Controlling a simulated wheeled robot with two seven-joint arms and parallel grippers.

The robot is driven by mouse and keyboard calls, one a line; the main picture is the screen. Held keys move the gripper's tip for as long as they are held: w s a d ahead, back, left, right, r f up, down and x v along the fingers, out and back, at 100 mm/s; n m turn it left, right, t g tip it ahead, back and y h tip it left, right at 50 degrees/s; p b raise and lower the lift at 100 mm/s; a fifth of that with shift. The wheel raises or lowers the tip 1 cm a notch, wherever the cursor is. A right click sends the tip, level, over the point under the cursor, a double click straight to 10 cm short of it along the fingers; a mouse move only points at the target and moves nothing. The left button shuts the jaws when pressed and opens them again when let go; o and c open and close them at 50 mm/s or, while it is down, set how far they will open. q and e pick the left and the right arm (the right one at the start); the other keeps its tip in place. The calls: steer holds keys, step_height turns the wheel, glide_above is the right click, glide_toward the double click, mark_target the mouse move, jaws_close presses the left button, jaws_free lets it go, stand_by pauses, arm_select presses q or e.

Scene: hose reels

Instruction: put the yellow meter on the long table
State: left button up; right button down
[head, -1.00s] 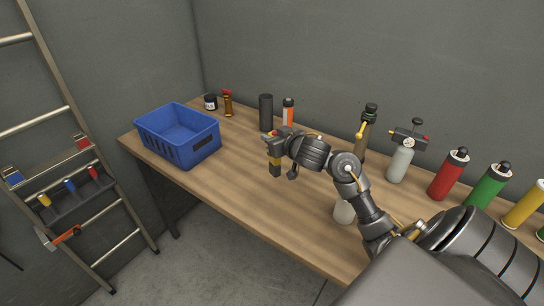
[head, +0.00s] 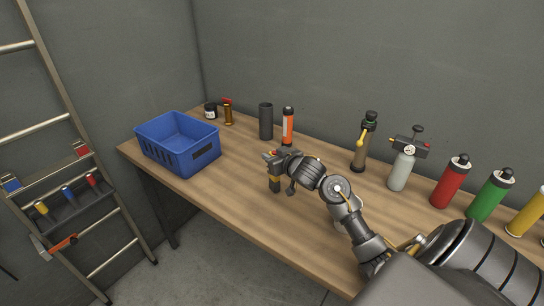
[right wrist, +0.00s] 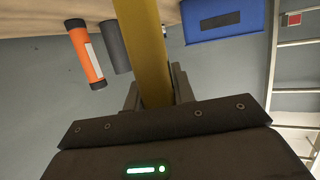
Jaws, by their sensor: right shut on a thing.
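In the right wrist view the meter is a long yellow bar (right wrist: 150,50) between the two fingers. The meter is over the wooden long table (head: 232,190), near its middle; whether its lower end touches the top I cannot tell. My left gripper is not in view.
A blue crate (head: 180,157) stands at the table's left end. A dark cylinder (head: 266,121) and an orange tube (head: 288,126) stand behind the gripper. Red (head: 450,182) and green (head: 489,195) bottles stand at right. Bare table lies between crate and gripper. A ladder (head: 75,172) leans at left.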

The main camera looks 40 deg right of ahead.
steer(key=c, duration=1.6)
jaws_free()
steer(key=shift+f, duration=0.15)
steer(key=o, duration=0.4)
steer(key=shift+o, duration=0.2)
steer(key=shift+r, duration=0.25)
steer(key=p+v, duration=0.1)
steer(key=v, duration=1.1)
steer(key=shift+d, duration=0.1)
